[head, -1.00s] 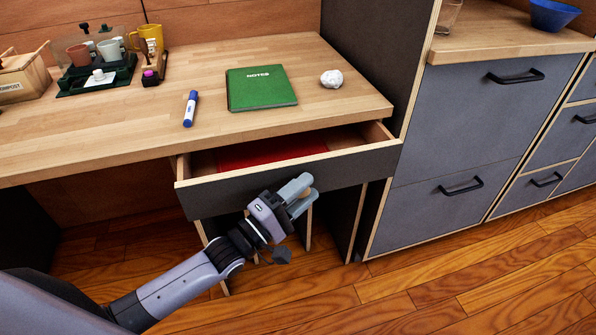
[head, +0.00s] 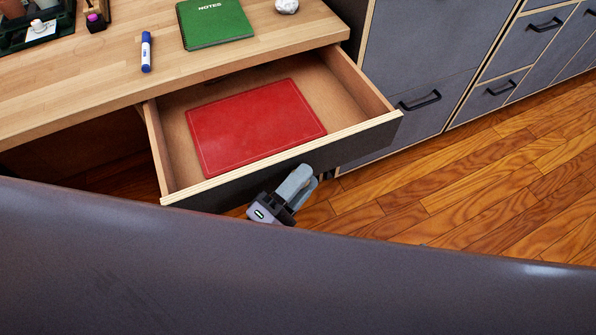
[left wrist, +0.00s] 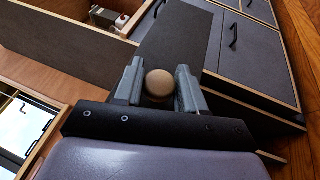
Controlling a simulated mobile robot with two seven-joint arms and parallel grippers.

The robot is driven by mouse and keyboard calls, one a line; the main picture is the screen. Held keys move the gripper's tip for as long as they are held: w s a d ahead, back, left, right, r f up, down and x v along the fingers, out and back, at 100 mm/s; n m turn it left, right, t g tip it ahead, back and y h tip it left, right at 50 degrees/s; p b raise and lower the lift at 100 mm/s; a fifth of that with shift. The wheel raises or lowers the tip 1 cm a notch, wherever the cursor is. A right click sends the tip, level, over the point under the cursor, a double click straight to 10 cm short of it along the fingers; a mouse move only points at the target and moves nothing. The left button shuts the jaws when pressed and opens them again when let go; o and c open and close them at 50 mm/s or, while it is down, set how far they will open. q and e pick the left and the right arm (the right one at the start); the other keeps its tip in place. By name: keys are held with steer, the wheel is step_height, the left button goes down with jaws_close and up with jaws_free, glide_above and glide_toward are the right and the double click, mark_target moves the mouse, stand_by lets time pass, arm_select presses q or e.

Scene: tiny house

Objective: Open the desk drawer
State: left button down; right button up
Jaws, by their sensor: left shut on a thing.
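The desk drawer (head: 357,141) is pulled far out from under the wooden desk top (head: 85,73). A flat red item (head: 255,128) lies inside it, fully showing. My left gripper (head: 302,181) is at the drawer's dark front panel, near the middle. In the left wrist view, its two fingers (left wrist: 159,78) are shut on the drawer's round wooden knob (left wrist: 158,84). The knob is hidden behind the fingers in the head view. My right gripper is not in view.
A green notebook (head: 213,22), a blue marker (head: 146,52) and a crumpled white ball (head: 286,6) rest on the desk. Grey cabinets with black handles (head: 419,101) stand at the right. The wooden floor (head: 450,200) is clear. My arm covers the lower foreground.

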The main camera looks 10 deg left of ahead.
arm_select(q)
steer(key=c, duration=0.8)
jaws_free()
steer(key=shift+o, duration=0.2)
steer(key=shift+s+a, duration=0.1)
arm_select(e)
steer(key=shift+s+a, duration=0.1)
